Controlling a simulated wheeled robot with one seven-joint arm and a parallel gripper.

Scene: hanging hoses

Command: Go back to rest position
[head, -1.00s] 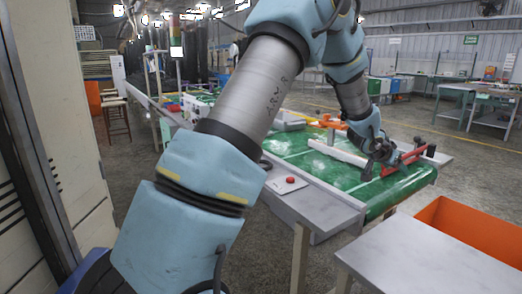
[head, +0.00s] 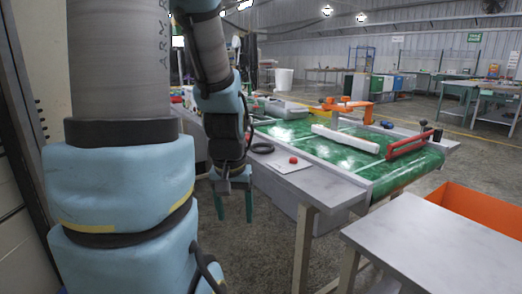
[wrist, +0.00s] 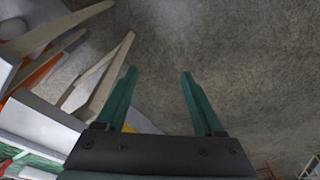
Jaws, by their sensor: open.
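My gripper (head: 234,208) hangs pointing down at the left of the conveyor table in the head view, over the floor. Its two green fingers are spread apart with nothing between them. In the wrist view the open fingers (wrist: 158,95) show bare concrete floor between and beyond them. My arm is folded close to my body on the left side of the head view. No hose can be made out near the gripper.
The green conveyor (head: 335,150) carries a white bar (head: 345,139) and a red handle-like bar (head: 410,144). A red button (head: 293,160) sits at its near corner. A grey table (head: 440,245) with an orange bin (head: 485,215) stands at front right. Open floor lies beyond.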

